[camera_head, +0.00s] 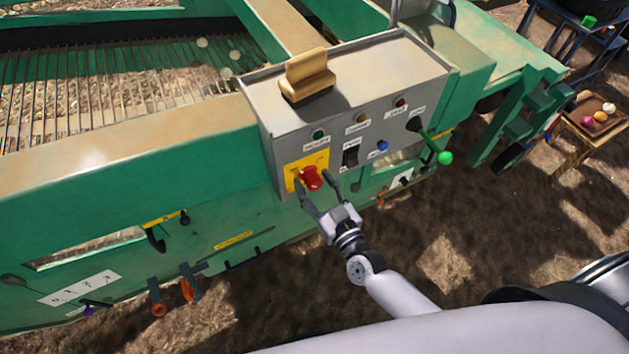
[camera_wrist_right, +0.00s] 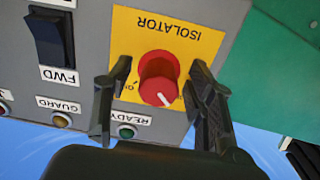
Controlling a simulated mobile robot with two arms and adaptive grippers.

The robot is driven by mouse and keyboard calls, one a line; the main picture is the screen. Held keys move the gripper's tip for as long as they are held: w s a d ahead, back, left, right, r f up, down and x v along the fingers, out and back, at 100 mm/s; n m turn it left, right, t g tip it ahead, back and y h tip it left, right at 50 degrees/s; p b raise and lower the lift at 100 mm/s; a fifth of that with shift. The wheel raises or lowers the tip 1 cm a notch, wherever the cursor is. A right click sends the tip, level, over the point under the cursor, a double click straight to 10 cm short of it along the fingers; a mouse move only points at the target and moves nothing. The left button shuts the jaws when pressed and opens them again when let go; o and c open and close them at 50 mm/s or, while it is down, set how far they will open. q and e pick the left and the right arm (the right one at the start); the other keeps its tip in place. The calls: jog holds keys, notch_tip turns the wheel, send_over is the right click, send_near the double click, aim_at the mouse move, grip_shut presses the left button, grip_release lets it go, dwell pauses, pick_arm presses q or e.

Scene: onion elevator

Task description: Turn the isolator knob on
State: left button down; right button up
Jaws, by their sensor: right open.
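The red isolator knob (camera_head: 312,178) sits on a yellow plate (camera_head: 293,176) at the lower left of the grey control box. In the right wrist view the red knob (camera_wrist_right: 158,79) is near the middle, on the yellow plate marked ISOLATOR (camera_wrist_right: 200,45), with a white pointer line on its face. My right gripper (camera_head: 317,184) is open, with its fingers on either side of the knob. In the wrist view the fingers of my right gripper (camera_wrist_right: 163,90) are spread, with gaps visible beside the knob. My left gripper does not show.
The grey control box (camera_head: 390,80) also has a black rocker switch (camera_head: 351,157), several small lamps, a blue button (camera_head: 382,145) and a lever with a green ball (camera_head: 445,158). A tan brush-like block (camera_head: 308,72) sits on top. The green machine (camera_head: 120,190) extends left.

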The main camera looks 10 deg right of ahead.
jog(key=shift+w, duration=0.15)
jog(key=shift+c, duration=0.2)
jog(key=c, duration=1.1)
